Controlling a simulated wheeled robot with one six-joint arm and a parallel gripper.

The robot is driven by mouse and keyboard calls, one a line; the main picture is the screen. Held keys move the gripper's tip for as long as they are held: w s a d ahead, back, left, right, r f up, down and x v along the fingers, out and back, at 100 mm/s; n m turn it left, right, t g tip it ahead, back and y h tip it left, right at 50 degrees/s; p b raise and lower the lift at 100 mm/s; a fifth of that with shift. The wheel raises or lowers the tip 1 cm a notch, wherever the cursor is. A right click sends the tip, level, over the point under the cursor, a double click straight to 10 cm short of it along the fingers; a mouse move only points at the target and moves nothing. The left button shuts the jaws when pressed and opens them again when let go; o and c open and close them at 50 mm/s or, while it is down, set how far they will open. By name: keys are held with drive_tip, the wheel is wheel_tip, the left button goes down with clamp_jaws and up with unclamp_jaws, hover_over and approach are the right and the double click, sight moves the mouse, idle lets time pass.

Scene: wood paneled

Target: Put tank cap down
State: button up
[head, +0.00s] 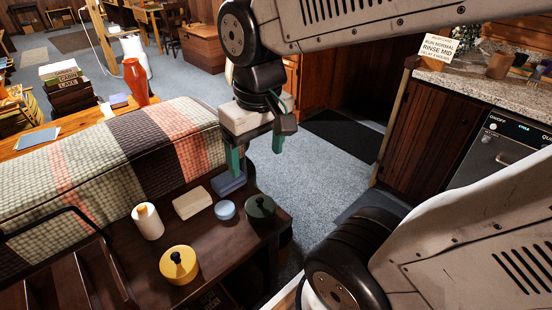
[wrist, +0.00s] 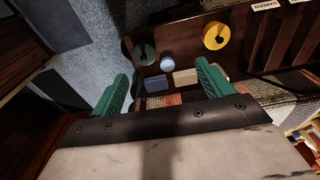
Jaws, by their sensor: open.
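Two round, lidded things with knobs lie on the dark wooden table (head: 128,238), and I cannot tell which is the tank cap. One is dark green (head: 259,209), near the table's right end. The other is yellow with a black knob (head: 179,265), nearer the front. My gripper (head: 257,153) is open, with its green fingers pointing down above the table's far right end, apart from both. Nothing shows between the fingers. In the wrist view the dark green one (wrist: 145,53) and the yellow one (wrist: 216,36) lie beyond the open gripper (wrist: 163,74).
A pale blue disc (head: 225,210), a cream block (head: 192,203), a blue-grey block (head: 228,183) and a white cylinder (head: 148,221) share the table. A dark slotted rack (head: 83,278) fills its left. A blanket-covered couch (head: 110,163) stands behind. Carpet (head: 330,190) lies open at right.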

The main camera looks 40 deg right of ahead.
drive_tip(key=s, duration=0.2)
drive_tip(key=s+r, duration=0.1)
drive_tip(key=s, duration=0.2)
drive_tip(key=shift+s+a+r, duration=0.1)
drive_tip(key=shift+s+r, duration=0.1)
drive_tip(key=shift+s, duration=0.05)
